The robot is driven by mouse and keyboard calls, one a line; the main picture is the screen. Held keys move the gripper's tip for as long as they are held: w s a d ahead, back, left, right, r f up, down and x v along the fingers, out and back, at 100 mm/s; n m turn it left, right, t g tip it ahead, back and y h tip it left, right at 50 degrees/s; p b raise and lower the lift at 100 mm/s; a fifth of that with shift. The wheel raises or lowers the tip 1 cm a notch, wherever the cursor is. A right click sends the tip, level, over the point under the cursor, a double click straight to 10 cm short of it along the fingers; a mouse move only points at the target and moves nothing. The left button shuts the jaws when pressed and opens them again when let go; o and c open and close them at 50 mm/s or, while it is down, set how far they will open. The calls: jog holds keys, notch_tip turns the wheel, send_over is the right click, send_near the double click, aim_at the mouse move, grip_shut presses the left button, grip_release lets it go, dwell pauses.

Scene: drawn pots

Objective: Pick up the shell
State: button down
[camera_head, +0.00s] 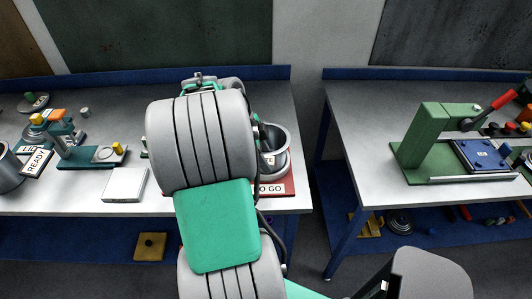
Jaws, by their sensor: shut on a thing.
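My arm fills the middle of the head view and hides my gripper; its jaws do not show. Only a grey and teal part of the arm's far end shows above the big grey link. I cannot single out the shell. A grey open pot (281,161) with a white label stands on the red TO GO board (289,187), right of my arm and partly hidden by it. Whatever lies behind my arm is hidden.
A green press (425,140) with a red-handled lever and a blue plate (480,155) stands on the right bench. The left bench holds a teal fixture (88,157) and a white block (125,185). A gap separates the benches. Small parts lie on the lower shelves.

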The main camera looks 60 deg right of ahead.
dwell(0.3)
jog(key=shift+r, duration=0.3)
notch_tip(320, 180, up, 3)
jog(key=shift+a+f+b, duration=0.1)
jog(key=shift+a+b, duration=0.05)
jog(key=shift+b, duration=0.4)
jog(key=s+a+r, duration=0.2)
jog(key=a+r, duration=0.7)
jog(key=a, duration=0.4)
jog(key=shift+s+a+r, duration=0.25)
jog(key=shift+a+r, duration=0.05)
